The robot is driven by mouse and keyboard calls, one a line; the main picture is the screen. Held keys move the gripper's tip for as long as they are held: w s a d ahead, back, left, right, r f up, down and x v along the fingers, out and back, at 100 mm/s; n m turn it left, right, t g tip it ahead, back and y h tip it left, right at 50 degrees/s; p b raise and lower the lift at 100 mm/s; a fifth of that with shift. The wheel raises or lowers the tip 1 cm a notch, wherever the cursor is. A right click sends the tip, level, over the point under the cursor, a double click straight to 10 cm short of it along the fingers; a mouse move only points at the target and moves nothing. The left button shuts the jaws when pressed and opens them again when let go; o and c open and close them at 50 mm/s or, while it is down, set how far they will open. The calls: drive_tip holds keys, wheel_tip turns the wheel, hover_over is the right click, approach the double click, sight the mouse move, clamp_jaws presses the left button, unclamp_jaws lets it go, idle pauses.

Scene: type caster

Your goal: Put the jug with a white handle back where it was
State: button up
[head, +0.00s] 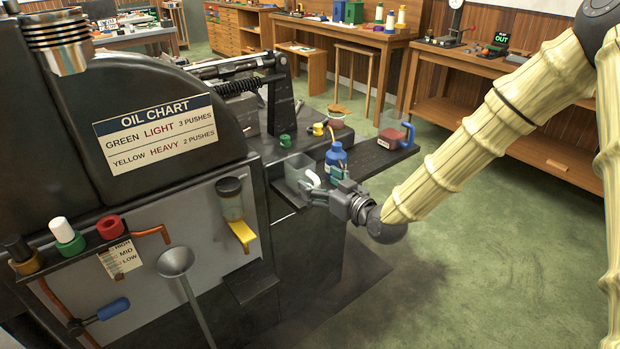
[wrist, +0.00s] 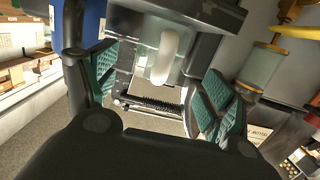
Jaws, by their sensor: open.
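The jug with a white handle (head: 297,168) is a clear grey, box-shaped vessel standing on the dark machine ledge in the head view. Its white handle (head: 313,179) faces my gripper (head: 322,194). In the wrist view the jug's white handle (wrist: 164,57) shows between the green-padded fingers of my gripper (wrist: 158,88), with a gap on each side. My gripper is open and holds nothing. Its fingers partly hide the jug's lower part in the head view.
A jug with a blue handle (head: 394,136) and red contents sits on the dark shelf to the right. Green floor (head: 480,260) is clear at right.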

drive_tip(key=shift+v, duration=2.65)
drive_tip(key=s+d+f+m+g+h, duration=0.1)
drive_tip(key=s+f+g+h, duration=0.1)
drive_tip(key=s+f, duration=0.45)
drive_tip(key=s+d+f+m+g+h, duration=0.1)
drive_tip(key=s+d+f+m+g, duration=0.15)
drive_tip(key=f, duration=0.75)
drive_tip(key=s+d+f+g+h, duration=0.1)
drive_tip(key=s+f+g+h, duration=0.1)
drive_tip(key=s+f, duration=0.5)
drive_tip(key=s+d+f+m+g+h, duration=0.1)
drive_tip(key=s+d+f+g, duration=0.1)
drive_tip(key=s+f, duration=0.3)
drive_tip(key=s+d+f+m+g+h, duration=0.1)
drive_tip(key=s+f, duration=0.5)
drive_tip(key=s, duration=0.6)
drive_tip(key=s+d+f+m+g+h, duration=0.2)
drive_tip(key=s+d+f+g, duration=0.2)
drive_tip(key=s, duration=0.5)
drive_tip(key=d+f, duration=0.2)
drive_tip(key=d, duration=0.1)
drive_tip(key=shift+f+h, duration=0.15)
drive_tip(key=shift+h, duration=0.15)
wheel_tip(320, 180, up, 10)
drive_tip(key=p, duration=1)
